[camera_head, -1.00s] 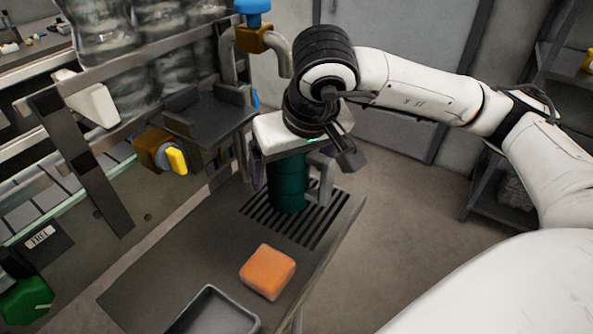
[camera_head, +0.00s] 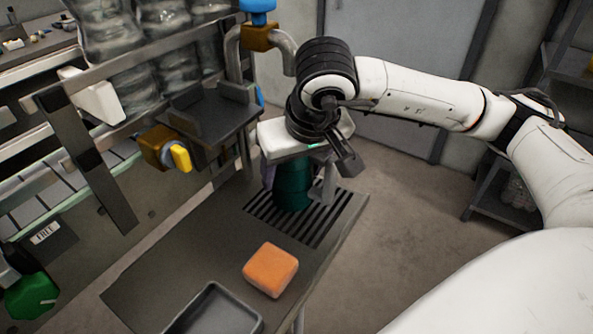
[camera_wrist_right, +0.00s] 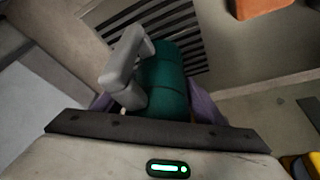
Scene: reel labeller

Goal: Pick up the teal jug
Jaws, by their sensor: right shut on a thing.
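The teal jug (camera_head: 293,187) stands upright at the slotted grille (camera_head: 318,225) on the grey bench, its grey handle (camera_head: 328,180) facing right. My right gripper (camera_head: 288,172) comes down over it from above and is shut on its body, hiding its top. In the right wrist view the jug (camera_wrist_right: 167,85) sits between the purple finger pads, with the handle (camera_wrist_right: 124,70) to the left. I cannot tell whether its base is touching the grille. My left gripper is out of view.
An orange block (camera_head: 270,269) and a dark tray (camera_head: 215,312) lie on the bench in front. A machine with a dark shelf (camera_head: 215,122) and a yellow-tipped knob (camera_head: 180,158) stands close on the left. Right of the bench is open floor.

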